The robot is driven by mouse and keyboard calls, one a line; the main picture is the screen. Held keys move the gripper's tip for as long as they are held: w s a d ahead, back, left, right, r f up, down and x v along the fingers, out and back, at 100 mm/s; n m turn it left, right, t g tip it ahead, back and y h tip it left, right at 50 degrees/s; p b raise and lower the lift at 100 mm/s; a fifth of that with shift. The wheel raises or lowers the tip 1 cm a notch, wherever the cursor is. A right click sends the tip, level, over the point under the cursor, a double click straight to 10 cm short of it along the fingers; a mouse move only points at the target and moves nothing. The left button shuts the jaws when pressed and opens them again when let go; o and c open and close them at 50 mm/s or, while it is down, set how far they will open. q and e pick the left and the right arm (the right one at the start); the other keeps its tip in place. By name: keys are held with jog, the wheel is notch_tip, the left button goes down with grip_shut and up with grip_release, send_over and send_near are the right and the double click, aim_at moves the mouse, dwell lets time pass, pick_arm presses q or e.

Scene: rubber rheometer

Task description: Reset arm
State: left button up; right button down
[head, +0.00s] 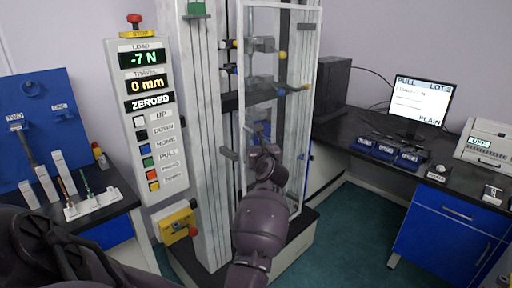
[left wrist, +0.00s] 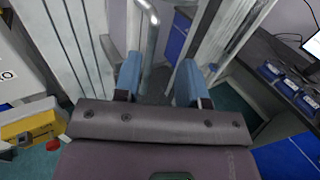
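My left gripper (head: 262,135) is raised in front of the tall test frame (head: 205,130), at the clear guard door with the white frame (head: 313,100). In the left wrist view its two blue fingers (left wrist: 160,82) stand apart with nothing clearly held between them. A bent metal bar (left wrist: 150,40) shows beyond the fingers, near the left one; I cannot tell whether they touch. The control panel (head: 146,120) reads -7 N, 0 mm and ZEROED. My right gripper is not seen.
A yellow box with a red knob (head: 178,222) sits low on the frame's left. A left bench holds a blue tool board (head: 45,100) and a white rack (head: 92,205). The right bench has a monitor (head: 420,102) and blue trays (head: 385,150). Green floor (head: 350,220) is open between.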

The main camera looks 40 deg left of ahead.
pick_arm(q)
jog(key=w+d+r+m+t, duration=0.1)
jog(key=d+r+m+t, duration=0.8)
jog(key=m, duration=0.8)
jog(key=s+d+f+m+t+h, duration=0.25)
jog(key=d+f+m+h, duration=0.35)
jog(key=m+h, duration=0.8)
jog(key=s+d+f+m+g, duration=0.3)
jog(key=s+f+m, duration=0.2)
jog(key=f+m, duration=0.3)
jog(key=s+d+f+m+g, duration=0.3)
jog(key=s+d+f+m, duration=0.15)
jog(key=f+m, duration=0.4)
jog(key=s+f+g, duration=0.4)
jog(key=s+f, duration=1.2)
jog(key=s, duration=0.4)
jog(key=shift+s+d+f, duration=0.15)
jog(key=shift+d+f, duration=0.1)
jog(key=shift+f, duration=0.05)
